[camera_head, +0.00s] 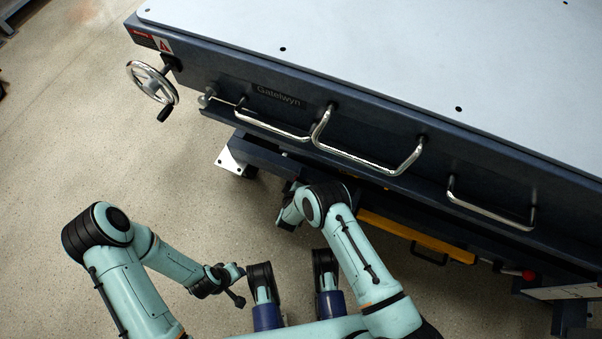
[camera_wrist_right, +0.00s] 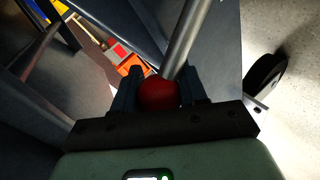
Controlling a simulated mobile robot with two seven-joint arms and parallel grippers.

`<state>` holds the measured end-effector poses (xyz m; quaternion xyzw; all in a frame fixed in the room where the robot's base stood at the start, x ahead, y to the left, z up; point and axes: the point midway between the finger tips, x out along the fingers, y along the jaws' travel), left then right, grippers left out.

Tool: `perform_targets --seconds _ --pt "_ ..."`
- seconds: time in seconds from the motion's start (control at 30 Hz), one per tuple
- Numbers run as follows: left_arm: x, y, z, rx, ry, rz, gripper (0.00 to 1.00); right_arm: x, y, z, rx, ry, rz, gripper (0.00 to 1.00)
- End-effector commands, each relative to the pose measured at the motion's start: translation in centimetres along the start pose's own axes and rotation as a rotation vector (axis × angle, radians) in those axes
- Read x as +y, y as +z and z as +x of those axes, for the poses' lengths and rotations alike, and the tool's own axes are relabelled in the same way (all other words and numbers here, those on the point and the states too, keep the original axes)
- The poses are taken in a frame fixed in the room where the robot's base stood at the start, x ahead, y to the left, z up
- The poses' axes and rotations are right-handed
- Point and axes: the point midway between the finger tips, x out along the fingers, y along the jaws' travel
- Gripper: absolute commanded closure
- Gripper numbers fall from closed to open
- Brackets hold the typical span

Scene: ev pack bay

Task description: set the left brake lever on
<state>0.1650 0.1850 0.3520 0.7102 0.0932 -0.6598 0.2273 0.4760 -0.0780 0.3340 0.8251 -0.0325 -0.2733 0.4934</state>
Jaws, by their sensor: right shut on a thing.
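The left brake lever shows in the right wrist view as a grey metal rod (camera_wrist_right: 189,42) with a round red knob (camera_wrist_right: 158,94) at its end. My right gripper (camera_wrist_right: 159,80) is shut on that knob, one finger on each side. In the head view my right forearm reaches to the low edge of the big table, and its wrist (camera_head: 290,213) is by the frame under it. The held lever and the fingertips are hidden there. My left arm's end (camera_head: 228,280) is low over the floor, away from the table; its jaws are not clear.
The table (camera_head: 330,40) fills the upper right, with chrome handles (camera_head: 360,160) and a handwheel (camera_head: 152,84) on its side. A yellow bar (camera_head: 415,236) and another red knob (camera_head: 528,276) are below. A dark caster wheel (camera_wrist_right: 266,73) is beside the lever. Floor is clear at left.

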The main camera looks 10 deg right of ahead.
Motion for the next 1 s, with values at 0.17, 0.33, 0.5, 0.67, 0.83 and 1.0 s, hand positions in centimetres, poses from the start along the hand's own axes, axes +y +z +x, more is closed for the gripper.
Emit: perform_targets --seconds 0.17,0.33,0.5,0.67,0.83,1.0 --pt "-0.12 0.14 0.09 -0.004 -0.002 -0.002 0.57 0.04 0.09 0.07 -0.009 0.005 -0.018 1.0" --pt "-0.13 0.15 0.09 -0.005 -0.002 -0.002 0.57 0.02 0.1 0.07 -0.01 0.004 -0.021 1.0" --pt "-0.12 0.14 0.1 -0.005 -0.002 -0.002 0.57 0.01 0.11 0.07 -0.009 0.004 -0.021 1.0" --pt "-0.11 0.13 0.1 -0.004 -0.002 -0.001 0.57 -0.04 0.1 0.03 -0.01 0.003 -0.02 0.33" --pt "-0.1 0.13 0.09 -0.004 -0.002 -0.001 0.57 -0.1 0.08 -0.04 -0.01 0.002 -0.019 0.33" --pt "0.23 -0.24 -0.33 0.01 0.004 0.002 0.57 -0.1 0.0 -0.79 -0.009 0.0 -0.019 0.33"
